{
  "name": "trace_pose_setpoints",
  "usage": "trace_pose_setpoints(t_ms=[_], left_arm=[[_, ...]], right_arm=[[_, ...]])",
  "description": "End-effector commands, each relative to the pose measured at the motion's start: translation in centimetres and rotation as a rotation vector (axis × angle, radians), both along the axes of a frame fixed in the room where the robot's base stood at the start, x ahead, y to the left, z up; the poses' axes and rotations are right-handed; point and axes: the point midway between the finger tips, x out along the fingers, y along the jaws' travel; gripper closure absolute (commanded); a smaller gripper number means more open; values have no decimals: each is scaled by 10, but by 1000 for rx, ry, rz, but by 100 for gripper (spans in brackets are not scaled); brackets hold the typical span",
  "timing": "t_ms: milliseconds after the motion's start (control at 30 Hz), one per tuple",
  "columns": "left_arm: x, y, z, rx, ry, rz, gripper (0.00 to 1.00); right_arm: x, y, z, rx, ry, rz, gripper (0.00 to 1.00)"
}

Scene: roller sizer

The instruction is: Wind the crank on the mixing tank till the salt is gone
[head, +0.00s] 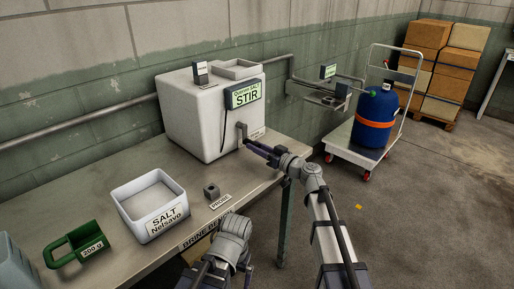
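The mixing tank (190,118) is a white box at the back of the bench. Its green display (246,93) shows the words SALT and STIR. A small grey crank (241,130) sits low on the tank's right-hand face. My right gripper (254,147) reaches in from the right with its tips at the crank handle. Whether the fingers are closed on the handle is too small to tell. The tank's inside and any salt in it are hidden. My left arm shows at the bottom middle, but its gripper fingers do not show.
A white bin labelled SALT (150,220) and a green scoop marked 200 g (82,243) are on the bench (105,181). A small grey block (211,191) sits by the PROBE label. A trolley (345,142) with a blue drum (376,110) stands right, beyond it stacked boxes (440,65).

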Motion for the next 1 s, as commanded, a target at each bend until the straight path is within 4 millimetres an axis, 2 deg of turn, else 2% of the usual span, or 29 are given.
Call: trace_pose_setpoints(t_ms=[33,200,300,733,1000], left_arm=[[0,0,0,0,0,0,0],[0,0,0,0,0,0,0],[0,0,0,0,0,0,0],[0,0,0,0,0,0,0],[0,0,2,0,0,0,0]], right_arm=[[0,0,0,0,0,0,73],[0,0,0,0,0,0,92],[0,0,0,0,0,0,100],[-2,1,0,21,21,0,100],[-8,8,2,137,139,0,100]])
